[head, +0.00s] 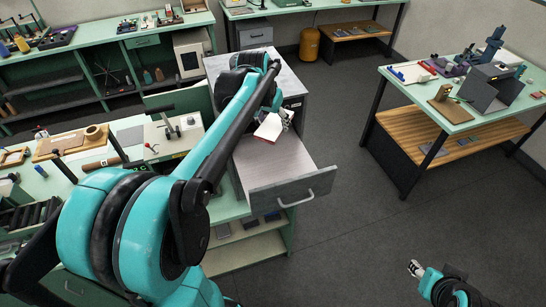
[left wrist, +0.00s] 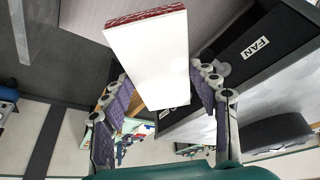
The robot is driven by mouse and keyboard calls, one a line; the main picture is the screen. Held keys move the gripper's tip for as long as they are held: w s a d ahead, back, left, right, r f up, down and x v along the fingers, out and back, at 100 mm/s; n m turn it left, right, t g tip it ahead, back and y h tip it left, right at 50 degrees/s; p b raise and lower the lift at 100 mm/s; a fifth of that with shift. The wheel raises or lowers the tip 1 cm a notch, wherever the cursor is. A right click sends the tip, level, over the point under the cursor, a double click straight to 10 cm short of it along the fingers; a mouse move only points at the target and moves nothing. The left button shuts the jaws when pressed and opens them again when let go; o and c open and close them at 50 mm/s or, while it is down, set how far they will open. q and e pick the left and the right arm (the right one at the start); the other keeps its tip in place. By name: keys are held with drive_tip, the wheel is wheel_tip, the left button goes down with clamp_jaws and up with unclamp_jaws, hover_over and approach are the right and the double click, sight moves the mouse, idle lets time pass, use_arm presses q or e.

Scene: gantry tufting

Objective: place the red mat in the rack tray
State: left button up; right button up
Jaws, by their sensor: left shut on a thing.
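The red mat (left wrist: 150,52) shows in the left wrist view as a white slab with a red patterned edge. My left gripper (left wrist: 165,105) is shut on it, with a purple finger pad on either side. In the head view the mat (head: 268,128) is over a pulled-out grey tray (head: 262,170), which I take for the rack tray. Whether the mat touches the tray cannot be told. My left arm hides part of the tray's back. My right gripper (head: 415,268) is small at the lower right, over the floor, away from the mat; its jaw state is unclear.
The tray's front panel has a handle (head: 296,202) and stands out over open floor. A green-topped bench with tools (head: 130,135) lies left of it. Another bench (head: 455,115) stands at the right. Black panels, one marked FAN (left wrist: 257,47), show in the left wrist view.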

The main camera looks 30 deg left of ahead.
use_arm(q)
hover_over(275, 162)
drive_tip(key=s, duration=0.1)
wheel_tip(275, 162, down, 13)
drive_tip(key=shift+s, duration=0.15)
wheel_tip(275, 162, down, 3)
drive_tip(key=shift+s, duration=0.15)
drive_tip(key=shift+f, duration=0.4)
drive_tip(key=shift+f, duration=0.1)
drive_tip(key=o, duration=0.9)
drive_tip(key=shift+o, duration=1.2)
